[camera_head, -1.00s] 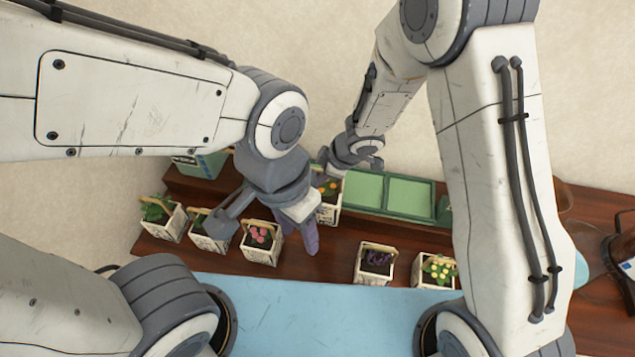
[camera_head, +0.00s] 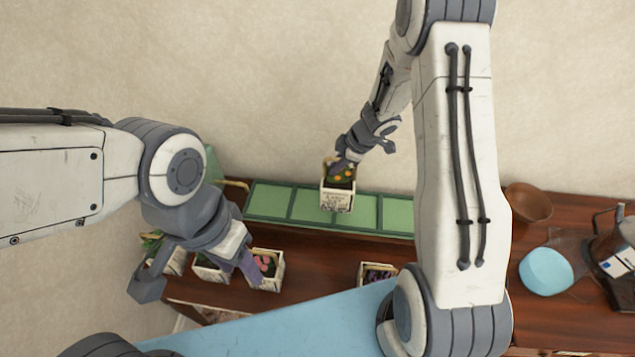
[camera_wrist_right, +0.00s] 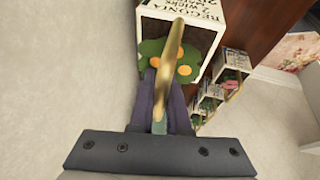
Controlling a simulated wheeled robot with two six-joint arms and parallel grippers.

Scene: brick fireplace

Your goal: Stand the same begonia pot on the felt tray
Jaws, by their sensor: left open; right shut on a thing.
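The begonia pot (camera_head: 337,200), a white lettered basket with orange flowers and green leaves, hangs upright from its handle. My right gripper (camera_head: 342,164) is shut on that handle; in the right wrist view the gold handle (camera_wrist_right: 172,60) sits between the fingers, beside the white begonia pot (camera_wrist_right: 186,28). In the head view the pot overlaps the middle of the green felt tray (camera_head: 268,201); I cannot tell whether it touches. My left gripper (camera_head: 200,277) is open, fingers spread over the front-left pots, holding nothing.
A pink-flowered pot (camera_head: 268,278) and other pots stand at the front left, partly behind my left gripper. A dark-plant pot (camera_head: 375,272) stands near the front edge. A brown bowl (camera_head: 528,203) and a blue round object (camera_head: 546,271) are at right. The tray's visible sections are empty.

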